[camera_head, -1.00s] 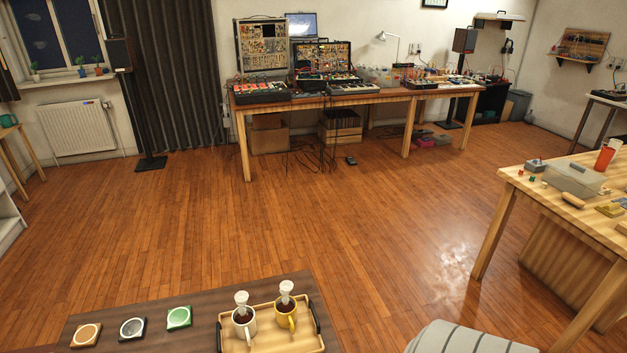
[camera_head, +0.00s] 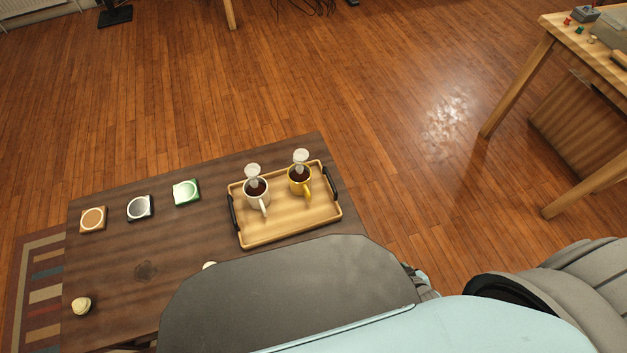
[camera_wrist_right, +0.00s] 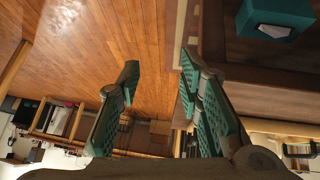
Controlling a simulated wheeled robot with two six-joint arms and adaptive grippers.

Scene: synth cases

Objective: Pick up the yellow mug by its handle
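The yellow mug (camera_head: 296,184) stands upright on the right side of a light wooden tray (camera_head: 262,233). Its handle (camera_head: 307,194) points toward the near side of the tray. The mug holds a dark liquid, and a white round-topped object sticks up from it. A white mug (camera_head: 260,197) with a similar white object stands to its left on the tray. My right gripper (camera_wrist_right: 158,72) is open and empty in the right wrist view, its teal-padded fingers apart. Neither mug shows in that view. My left gripper is not in view.
The tray has black handles and sits on a dark wooden table (camera_head: 180,250). Three coasters (camera_head: 140,208) lie to the left, and a small pale object (camera_head: 81,306) lies at the near left. The wrist view shows a teal tissue box (camera_wrist_right: 272,18). Open wooden floor lies beyond the table.

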